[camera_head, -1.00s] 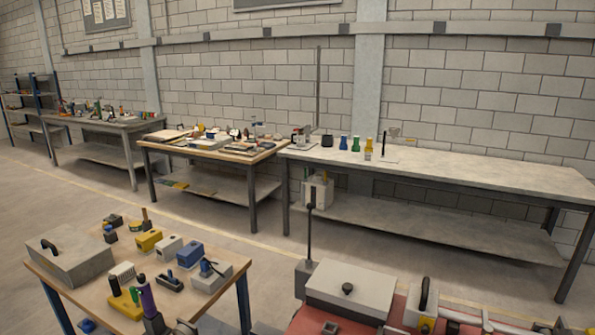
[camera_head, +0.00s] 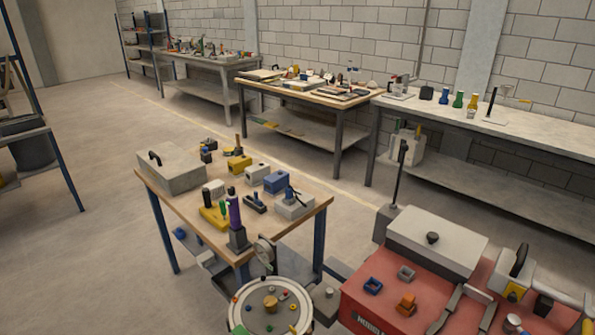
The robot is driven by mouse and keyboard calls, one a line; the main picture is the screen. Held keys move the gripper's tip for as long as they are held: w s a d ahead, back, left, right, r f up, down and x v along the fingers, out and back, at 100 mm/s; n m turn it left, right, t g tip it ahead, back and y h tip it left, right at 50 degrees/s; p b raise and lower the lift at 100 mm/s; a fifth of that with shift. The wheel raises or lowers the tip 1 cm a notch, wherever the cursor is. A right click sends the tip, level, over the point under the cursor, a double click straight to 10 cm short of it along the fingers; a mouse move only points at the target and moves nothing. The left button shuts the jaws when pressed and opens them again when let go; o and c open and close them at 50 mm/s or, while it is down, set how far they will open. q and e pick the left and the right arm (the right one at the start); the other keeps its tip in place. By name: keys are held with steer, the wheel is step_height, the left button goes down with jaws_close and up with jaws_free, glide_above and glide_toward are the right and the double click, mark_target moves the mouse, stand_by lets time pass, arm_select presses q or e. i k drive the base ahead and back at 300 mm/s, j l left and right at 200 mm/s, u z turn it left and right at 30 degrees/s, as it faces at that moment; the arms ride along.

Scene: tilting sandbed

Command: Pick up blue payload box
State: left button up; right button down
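A blue box (camera_head: 276,183) sits upright on the wooden-topped table (camera_head: 160,185) in front of me, toward the right rear of its top. It stands just right of a similar white box (camera_head: 257,173) and behind a grey block with a blue-handled piece (camera_head: 294,205). A yellow box (camera_head: 239,163) sits further left. A smaller blue square piece (camera_head: 372,286) lies on the red machine at lower right. Neither gripper shows in the head view.
A grey lidded case (camera_head: 171,169) fills the table's left end. A purple-handled tool (camera_head: 236,222) stands upright at the front corner. A round dial-like plate (camera_head: 270,305) and the red machine (camera_head: 370,310) crowd the lower right. Floor at left is open.

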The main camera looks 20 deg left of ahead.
mark_target(274, 184)
steer(key=j+z, duration=0.15)
steer(key=z, duration=0.25)
steer(key=j+z, duration=0.2)
steer(key=z, duration=0.2)
steer(key=j+z, duration=0.15)
steer(key=j, duration=0.25)
steer(key=k+j+z, duration=0.1)
steer(key=j, duration=0.25)
steer(key=k+j+z, duration=0.15)
steer(key=j, duration=0.2)
steer(key=k+j+z, duration=0.15)
steer(key=j, duration=0.2)
steer(key=k+j+z, duration=0.1)
steer(key=j, duration=0.25)
steer(key=k+j+z, duration=0.15)
steer(key=j, duration=0.2)
